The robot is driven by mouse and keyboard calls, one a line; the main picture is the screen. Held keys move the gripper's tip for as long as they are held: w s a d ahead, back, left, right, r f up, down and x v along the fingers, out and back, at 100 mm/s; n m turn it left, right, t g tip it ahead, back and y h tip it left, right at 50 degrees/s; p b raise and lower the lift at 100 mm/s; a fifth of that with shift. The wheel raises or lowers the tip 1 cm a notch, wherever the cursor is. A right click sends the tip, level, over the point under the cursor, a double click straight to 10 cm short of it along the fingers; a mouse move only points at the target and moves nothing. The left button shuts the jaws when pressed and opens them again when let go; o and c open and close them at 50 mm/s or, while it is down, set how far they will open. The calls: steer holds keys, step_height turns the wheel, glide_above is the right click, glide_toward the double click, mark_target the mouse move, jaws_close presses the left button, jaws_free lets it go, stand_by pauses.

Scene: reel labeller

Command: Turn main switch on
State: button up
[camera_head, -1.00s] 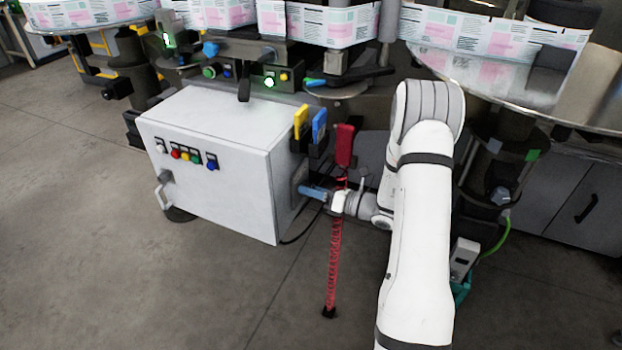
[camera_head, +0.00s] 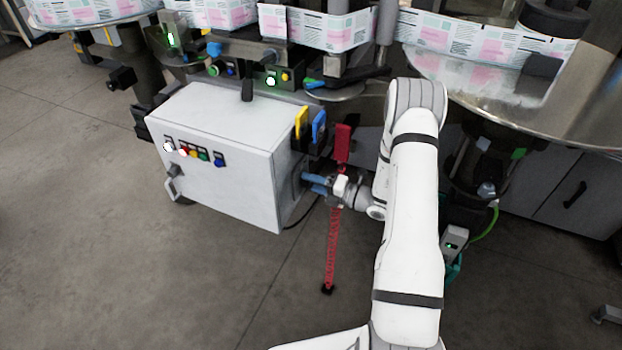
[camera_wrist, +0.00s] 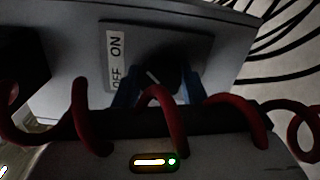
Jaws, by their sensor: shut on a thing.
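The main switch (camera_wrist: 168,78) is a dark rotary knob on the side of the white cabinet (camera_head: 225,130). In the wrist view, an ON/OFF label (camera_wrist: 116,62) is beside it, and a pale mark on the knob slants up-left. My gripper (camera_head: 308,182) is at the cabinet's right side, with its blue fingers shut on the knob; they also flank it in the wrist view (camera_wrist: 158,85). The fingers and a red coiled cord hide part of the knob. A white lamp (camera_head: 168,147) on the cabinet front glows.
The red coiled cord (camera_head: 333,245) hangs close beside my gripper and crosses the wrist view. Yellow (camera_head: 301,122) and blue (camera_head: 319,127) tags stand near the cabinet's right edge. The round metal table (camera_head: 500,95) is behind my arm. The floor in front of the cabinet is clear.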

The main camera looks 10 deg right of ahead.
steer(key=shift+w+d+r+m, duration=0.1)
steer(key=shift+w+d+m, duration=0.05)
steer(key=shift+m, duration=0.15)
steer(key=o, duration=0.8)
steer(key=shift+c, duration=0.2)
steer(key=shift+o, duration=1.1)
steer(key=v, duration=0.7)
steer(key=shift+s+d, duration=0.25)
steer(key=shift+s, duration=0.05)
